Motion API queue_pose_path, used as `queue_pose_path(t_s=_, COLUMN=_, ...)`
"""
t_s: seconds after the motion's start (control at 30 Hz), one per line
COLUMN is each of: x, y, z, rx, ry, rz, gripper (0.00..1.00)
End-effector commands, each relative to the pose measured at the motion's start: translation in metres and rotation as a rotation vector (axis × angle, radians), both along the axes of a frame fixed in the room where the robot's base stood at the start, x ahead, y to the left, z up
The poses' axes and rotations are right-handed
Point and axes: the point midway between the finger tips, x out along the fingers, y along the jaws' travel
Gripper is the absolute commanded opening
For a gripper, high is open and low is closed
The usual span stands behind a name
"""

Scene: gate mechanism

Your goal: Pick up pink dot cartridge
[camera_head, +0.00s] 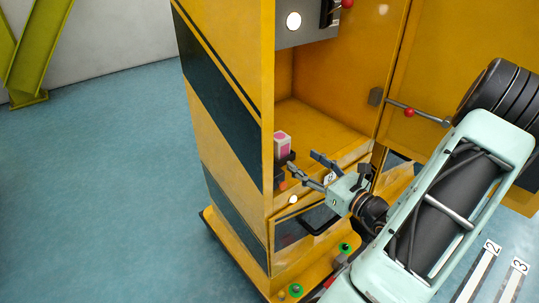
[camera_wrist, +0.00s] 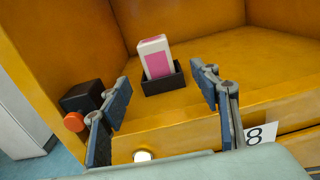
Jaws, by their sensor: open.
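The pink dot cartridge (camera_wrist: 154,58) is a small white box with a pink face. It stands slightly tilted in a black holder (camera_wrist: 163,84) on the yellow cabinet's inner floor. In the head view the cartridge (camera_head: 282,144) shows near the cabinet's left wall. My gripper (camera_head: 301,164) is open and empty, in front of the cabinet opening. In the wrist view my gripper's fingers (camera_wrist: 162,88) stand wide apart, with the cartridge beyond and between them in the picture. No finger appears to touch it. Whether the pink marking is a dot cannot be told.
The yellow cabinet (camera_head: 330,117) has side walls and a raised front ledge (camera_wrist: 180,125). A black block with an orange knob (camera_wrist: 74,121) sits at the left. A label reading 8 (camera_wrist: 255,135) is at the right. An open door (camera_head: 438,70) stands at the right.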

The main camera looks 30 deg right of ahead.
Motion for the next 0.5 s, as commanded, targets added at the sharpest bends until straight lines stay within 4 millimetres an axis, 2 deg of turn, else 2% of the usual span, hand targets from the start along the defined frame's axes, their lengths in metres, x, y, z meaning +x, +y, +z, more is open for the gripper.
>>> queue_pose_path(t_s=0.07, x=0.004, y=0.003, z=-0.002, rx=-0.009, ry=-0.014, rz=0.011, gripper=0.56)
queue_pose_path(t_s=0.3, x=0.040, y=0.010, z=-0.001, rx=-0.015, ry=-0.017, rz=0.018, gripper=0.56)
queue_pose_path(t_s=0.5, x=0.056, y=0.012, z=-0.001, rx=-0.014, ry=-0.016, rz=0.016, gripper=0.56)
